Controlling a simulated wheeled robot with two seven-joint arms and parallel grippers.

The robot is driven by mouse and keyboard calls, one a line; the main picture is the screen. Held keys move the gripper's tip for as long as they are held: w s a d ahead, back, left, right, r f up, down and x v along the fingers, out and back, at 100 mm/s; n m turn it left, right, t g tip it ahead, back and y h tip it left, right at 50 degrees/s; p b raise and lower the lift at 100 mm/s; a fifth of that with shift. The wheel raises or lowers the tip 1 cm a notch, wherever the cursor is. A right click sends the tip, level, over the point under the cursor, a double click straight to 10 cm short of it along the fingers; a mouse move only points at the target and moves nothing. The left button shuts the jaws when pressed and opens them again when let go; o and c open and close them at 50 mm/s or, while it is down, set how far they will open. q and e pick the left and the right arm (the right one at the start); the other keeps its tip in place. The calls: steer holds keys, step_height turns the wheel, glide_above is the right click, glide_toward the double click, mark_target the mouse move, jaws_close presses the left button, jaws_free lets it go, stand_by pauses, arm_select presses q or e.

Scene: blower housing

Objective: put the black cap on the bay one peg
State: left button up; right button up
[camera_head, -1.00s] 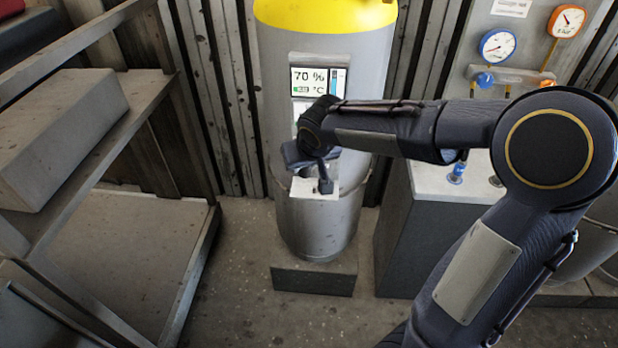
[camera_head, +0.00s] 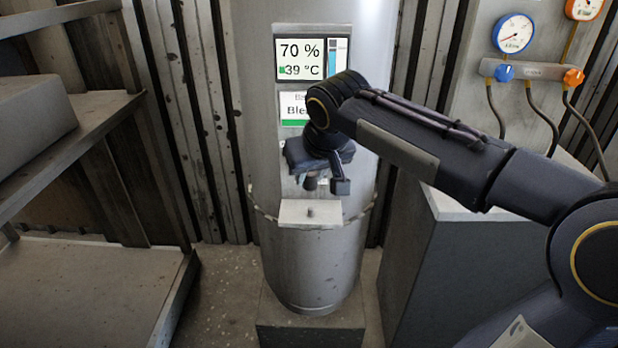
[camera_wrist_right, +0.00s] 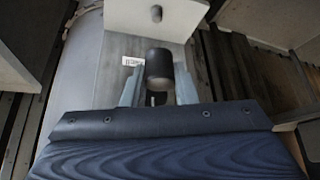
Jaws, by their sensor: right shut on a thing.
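My right gripper (camera_head: 325,184) is in front of the grey cylindrical housing, just above a small pale ledge (camera_head: 292,216). A short grey peg (camera_head: 310,212) stands up from the ledge. In the right wrist view the gripper (camera_wrist_right: 158,92) is shut on a black cap (camera_wrist_right: 159,63), one finger on each side. The peg (camera_wrist_right: 156,13) shows there beyond the cap, against the pale ledge (camera_wrist_right: 185,22). The cap and the peg are apart. In the head view the cap is mostly hidden by the gripper. My left gripper is in neither view.
The housing (camera_head: 310,265) carries a display (camera_head: 312,59) reading 70 % and 39 °C, with a partly hidden label below. A grey cabinet (camera_head: 440,275) with gauges (camera_head: 513,33) above stands at the right. Metal shelving (camera_head: 70,140) stands at the left.

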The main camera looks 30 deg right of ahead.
mark_target(311, 209)
steer(key=shift+f+b, duration=2)
steer(key=shift+f, duration=0.2)
steer(key=shift+r, duration=0.1)
steer(key=shift+s, duration=0.1)
steer(key=shift+f+b, duration=0.8)
steer(key=shift+f, duration=0.7)
steer(key=o, duration=1)
